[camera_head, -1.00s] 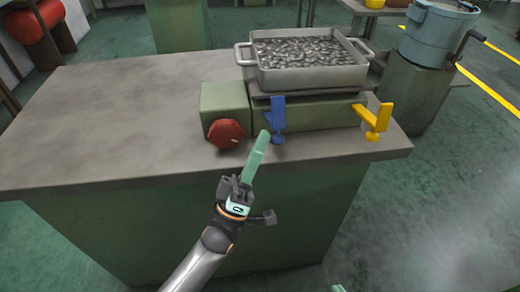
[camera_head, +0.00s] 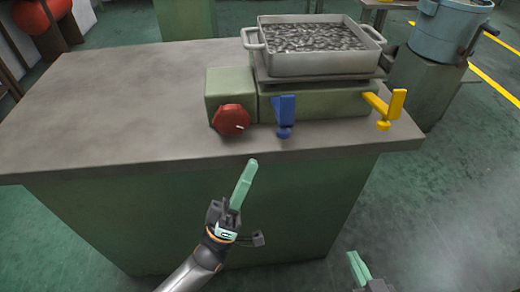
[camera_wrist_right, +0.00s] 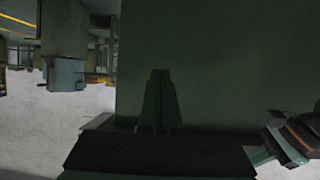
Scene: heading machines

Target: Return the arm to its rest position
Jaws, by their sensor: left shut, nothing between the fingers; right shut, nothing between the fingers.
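My left gripper (camera_head: 243,184) is in the middle of the head view, in front of the bench's front face and below its top edge. Its pale green fingers are together, with nothing between them, and touch nothing that I can see. My right gripper (camera_head: 357,268) shows at the bottom right of the head view, only its fingers and a bit of the wrist. In the right wrist view the dark fingers (camera_wrist_right: 159,98) point at the dark green bench side, shut and empty.
The bench top (camera_head: 110,100) is bare at left. On it stands a green machine with a red knob (camera_head: 231,120), a blue lever (camera_head: 286,114), a yellow lever (camera_head: 385,108) and a metal tray (camera_head: 318,64) of small grey parts. A blue pot (camera_head: 442,30) stands behind right.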

